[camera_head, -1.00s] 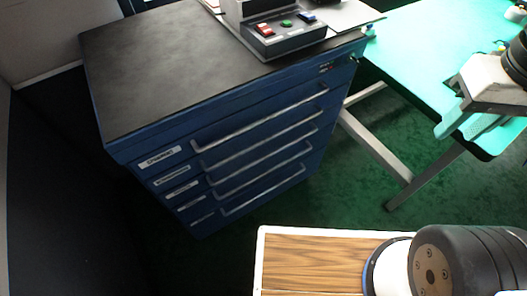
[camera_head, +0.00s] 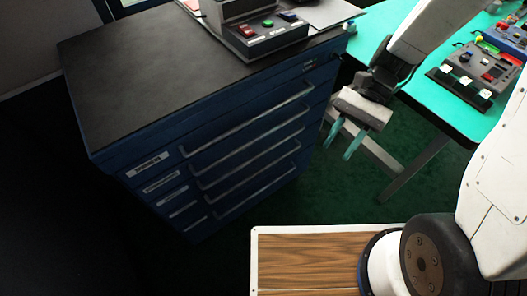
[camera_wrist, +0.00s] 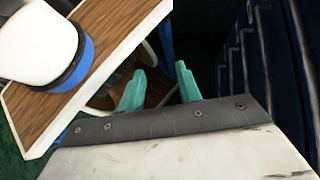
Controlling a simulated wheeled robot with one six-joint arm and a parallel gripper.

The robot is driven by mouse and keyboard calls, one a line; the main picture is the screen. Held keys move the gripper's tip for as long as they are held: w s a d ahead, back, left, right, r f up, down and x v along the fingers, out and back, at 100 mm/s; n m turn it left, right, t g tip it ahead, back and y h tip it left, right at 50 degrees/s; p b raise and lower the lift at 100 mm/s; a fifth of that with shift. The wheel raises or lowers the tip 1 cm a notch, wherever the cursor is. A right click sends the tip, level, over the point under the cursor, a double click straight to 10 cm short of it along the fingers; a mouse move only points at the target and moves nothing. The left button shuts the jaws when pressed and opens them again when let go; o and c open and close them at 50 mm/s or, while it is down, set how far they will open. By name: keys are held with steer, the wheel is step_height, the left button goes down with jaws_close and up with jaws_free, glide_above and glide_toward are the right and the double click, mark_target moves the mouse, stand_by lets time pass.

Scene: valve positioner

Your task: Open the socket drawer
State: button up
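A blue drawer cabinet (camera_head: 137,188) with a black top stands at the left in the head view. Its several stacked drawers look shut. Each has a long bar handle, such as the top handle (camera_head: 250,118), and a white label (camera_head: 148,164) at its left. The labels are too small to read, so I cannot tell which drawer is the socket drawer. My gripper (camera_head: 336,154) has two teal fingers, apart and empty, to the right of the handles and clear of them. In the wrist view the open fingers (camera_wrist: 161,75) show, with dark drawer fronts (camera_wrist: 262,80) at the right.
A control box (camera_head: 265,38) with coloured buttons stands on the cabinet top. A teal-topped table (camera_head: 408,84) with devices is at the right. My wood-topped base is in front. Green floor lies between base and cabinet.

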steer(key=w+a+f+m+y, duration=0.3)
steer(key=a+f+m+y, duration=0.3)
steer(key=f+m, duration=0.45)
steer(key=m+t+y, duration=0.3)
steer(key=m+t, duration=0.7)
steer(key=m, duration=1.1)
glide_toward(263, 152)
steer(key=a+f, duration=0.2)
steer(key=a, duration=0.1)
steer(key=x, duration=0.6)
steer(key=shift+w+a+r, duration=0.3)
steer(key=shift+w+a, duration=0.1)
steer(key=shift+c, duration=0.3)
steer(key=shift+s, duration=0.1)
jaws_close()
